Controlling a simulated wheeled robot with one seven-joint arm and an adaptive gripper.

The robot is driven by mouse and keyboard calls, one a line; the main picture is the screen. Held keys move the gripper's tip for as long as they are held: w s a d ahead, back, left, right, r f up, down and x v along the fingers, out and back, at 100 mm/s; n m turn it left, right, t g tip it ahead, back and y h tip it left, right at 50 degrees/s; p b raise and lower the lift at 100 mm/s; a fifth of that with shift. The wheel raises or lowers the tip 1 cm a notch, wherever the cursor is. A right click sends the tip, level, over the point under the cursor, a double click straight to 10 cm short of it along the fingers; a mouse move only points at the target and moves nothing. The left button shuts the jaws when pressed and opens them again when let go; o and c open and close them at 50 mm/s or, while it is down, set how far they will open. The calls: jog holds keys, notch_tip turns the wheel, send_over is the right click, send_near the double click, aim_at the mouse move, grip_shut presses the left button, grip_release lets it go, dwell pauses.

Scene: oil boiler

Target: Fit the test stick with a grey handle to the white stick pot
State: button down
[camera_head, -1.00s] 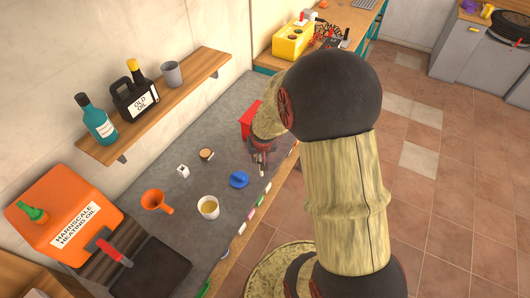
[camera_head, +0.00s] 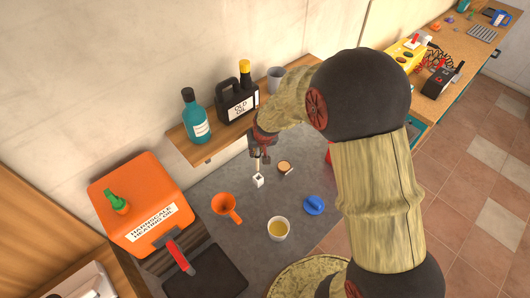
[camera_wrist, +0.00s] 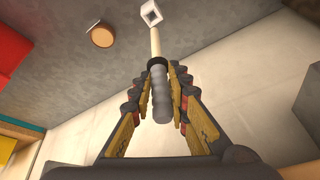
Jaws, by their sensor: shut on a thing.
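My gripper (camera_head: 260,147) is shut on the grey handle of the test stick (camera_wrist: 160,97). The stick's pale rod (camera_wrist: 156,41) points down from the fingers toward the white stick pot (camera_wrist: 151,14). The pot is a small white block with a square opening, and it stands on the grey counter in the head view (camera_head: 258,181). The rod's lower end lines up with the pot in both views. I cannot tell whether the tip is inside the opening, touching the pot or just above it.
A round wooden-topped piece (camera_head: 285,167) stands right of the pot. The wall shelf (camera_head: 201,151) with bottles is close to my gripper.

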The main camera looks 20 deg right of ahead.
dwell(0.6)
jog(key=b, duration=0.4)
send_over(258, 166)
jog(key=shift+w+f, duration=0.15)
jog(key=shift+f, duration=1.05)
jog(key=shift+w+f, duration=0.1)
jog(key=shift+f, duration=1.25)
jog(key=shift+f+b, duration=0.3)
jog(key=shift+f, duration=0.05)
jog(key=shift+f+b, duration=1.9)
jog(key=shift+f, duration=0.7)
jog(key=c, duration=1.7)
grip_release()
jog(key=shift+c, duration=0.2)
jog(key=shift+o, duration=0.5)
jog(key=shift+s+r, duration=0.1)
jog(key=shift+r, duration=0.1)
